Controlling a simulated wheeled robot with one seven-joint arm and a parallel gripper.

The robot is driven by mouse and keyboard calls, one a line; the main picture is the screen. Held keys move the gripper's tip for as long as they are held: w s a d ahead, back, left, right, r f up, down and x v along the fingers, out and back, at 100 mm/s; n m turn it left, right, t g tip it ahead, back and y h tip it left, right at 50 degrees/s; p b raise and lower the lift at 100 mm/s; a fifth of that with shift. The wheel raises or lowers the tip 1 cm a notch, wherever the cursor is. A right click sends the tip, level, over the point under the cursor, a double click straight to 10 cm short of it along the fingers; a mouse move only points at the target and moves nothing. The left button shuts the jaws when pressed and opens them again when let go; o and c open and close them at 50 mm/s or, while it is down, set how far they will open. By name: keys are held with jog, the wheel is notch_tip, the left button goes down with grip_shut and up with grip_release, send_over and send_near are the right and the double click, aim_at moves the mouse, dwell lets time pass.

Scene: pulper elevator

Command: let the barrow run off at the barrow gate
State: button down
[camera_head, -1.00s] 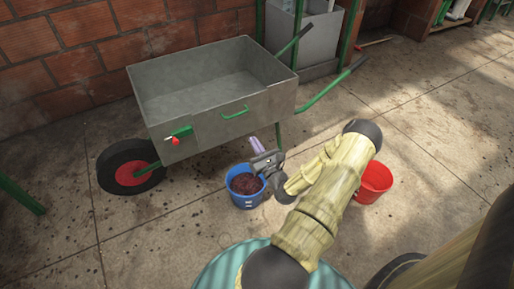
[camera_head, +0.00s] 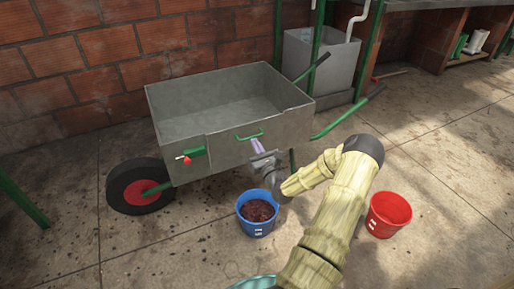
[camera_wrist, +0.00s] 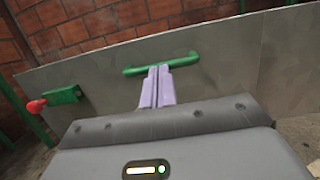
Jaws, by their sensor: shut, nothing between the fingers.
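The grey metal barrow (camera_head: 225,88) stands by the brick wall, and its tray looks empty. Its gate (camera_head: 228,148) is the near side panel, upright, with a green bar handle (camera_head: 250,137). A green latch block with a red knob (camera_head: 187,160) sits left of the gate; the knob also shows in the wrist view (camera_wrist: 36,105). My gripper (camera_head: 256,145) is shut and empty, in front of the gate just below the handle. In the wrist view its purple fingers (camera_wrist: 157,76) overlap the middle of the handle (camera_wrist: 160,63); I cannot tell whether they touch it.
A blue bucket (camera_head: 241,217) with dark red contents stands below my gripper, in front of the barrow. An empty red bucket (camera_head: 389,214) stands to the right. A grey tank (camera_head: 320,60) stands behind the barrow's handles.

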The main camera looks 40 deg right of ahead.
jog(key=w+p, duration=0.1)
jog(key=p, duration=0.3)
jog(key=shift+w+d+r+g, duration=0.2)
jog(key=shift+w+r+g, duration=0.1)
jog(key=shift+w+r, duration=0.1)
jog(key=shift+s, duration=0.1)
jog(key=p+v, duration=0.5)
jog(key=v, duration=0.9)
jog(key=shift+y+p, duration=0.3)
jog(key=shift+p, duration=0.05)
